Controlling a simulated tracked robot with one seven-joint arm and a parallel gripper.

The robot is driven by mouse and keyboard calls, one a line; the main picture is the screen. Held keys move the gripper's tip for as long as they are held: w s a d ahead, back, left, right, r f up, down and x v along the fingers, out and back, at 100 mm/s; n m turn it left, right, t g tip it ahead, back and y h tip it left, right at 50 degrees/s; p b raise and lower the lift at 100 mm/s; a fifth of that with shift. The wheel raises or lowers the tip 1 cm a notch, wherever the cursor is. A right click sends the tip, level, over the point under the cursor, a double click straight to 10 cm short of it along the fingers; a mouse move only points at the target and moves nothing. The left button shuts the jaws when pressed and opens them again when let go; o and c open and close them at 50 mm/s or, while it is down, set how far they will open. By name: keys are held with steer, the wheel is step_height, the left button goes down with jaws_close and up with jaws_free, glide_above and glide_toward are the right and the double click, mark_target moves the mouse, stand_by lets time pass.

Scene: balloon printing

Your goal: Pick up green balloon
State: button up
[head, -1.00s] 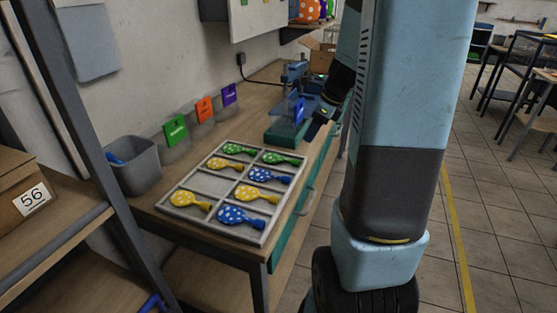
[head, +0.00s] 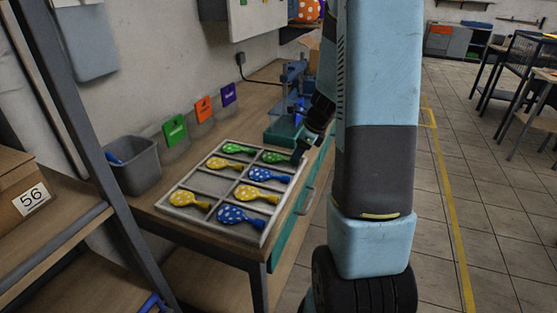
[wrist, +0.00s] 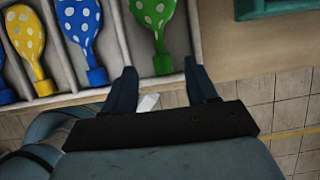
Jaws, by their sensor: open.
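Two green balloons with white dots lie in the compartmented tray (head: 176,213), in its far row: one on the left (head: 238,148) and one on the right (head: 272,157). My gripper (head: 301,151) is at the tray's right edge, by the neck end of the right green balloon. In the wrist view my gripper (wrist: 160,72) is open and empty. The right green balloon (wrist: 154,22) lies ahead of it, its neck end lined up between the fingertips. I cannot tell the height gap between fingers and balloon.
Blue balloons (head: 270,175) and yellow balloons (head: 256,194) share the tray; one blue balloon (wrist: 78,22) lies just left of the green one. A blue-green device (head: 286,128) stands behind the tray. A grey bin (head: 134,170) stands to the left.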

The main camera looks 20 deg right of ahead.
mark_target(280, 159)
steer(key=shift+x, duration=1.7)
steer(key=shift+w+d+r, duration=0.1)
steer(key=c, duration=0.9)
